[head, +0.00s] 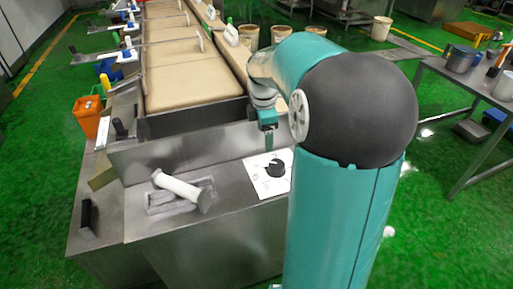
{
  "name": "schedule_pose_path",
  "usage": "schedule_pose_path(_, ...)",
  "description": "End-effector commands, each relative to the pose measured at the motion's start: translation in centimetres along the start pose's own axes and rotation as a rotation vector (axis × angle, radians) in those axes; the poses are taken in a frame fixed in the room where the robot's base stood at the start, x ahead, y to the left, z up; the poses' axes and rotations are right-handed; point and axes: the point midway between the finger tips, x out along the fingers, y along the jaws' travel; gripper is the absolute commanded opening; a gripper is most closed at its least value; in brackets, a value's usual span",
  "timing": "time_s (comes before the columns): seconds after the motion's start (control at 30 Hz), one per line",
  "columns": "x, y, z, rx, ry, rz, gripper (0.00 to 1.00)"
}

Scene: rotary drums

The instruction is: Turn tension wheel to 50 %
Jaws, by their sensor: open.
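A black round knob (276,168) sits on a white plate (256,178) on the steel machine top, in the lower middle of the head view. Fine marks on the plate are too small to read. A white spoked wheel (299,116) shows beside my arm's dark elbow; what it is mounted on is hidden. No label shows which of these is the tension wheel. My gripper (268,141) points down just behind and above the knob and appears apart from it. It is open, seen nearly edge-on, with no object visible in it.
A white-handled roller or lever (182,191) lies in a recess left of the plate. A steel wall (185,151) and beige conveyor (186,85) stand behind. An orange bin (88,117) is at left, a cluttered table (465,88) at right.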

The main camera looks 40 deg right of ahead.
Motion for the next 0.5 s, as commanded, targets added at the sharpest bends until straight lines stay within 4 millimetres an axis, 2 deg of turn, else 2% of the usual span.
schedule_pose_path(0.03,1.3,0.9,1.8,-0.044,0.015,-0.022,0.75)
schedule_pose_path(0.2,3.5,2.3,4.6,-0.176,0.052,-0.052,0.75)
schedule_pose_path(0.37,4.6,2.5,5.2,-0.208,0.062,-0.057,0.75)
schedule_pose_path(0.5,6.3,2.3,5.0,-0.208,0.061,-0.058,0.75)
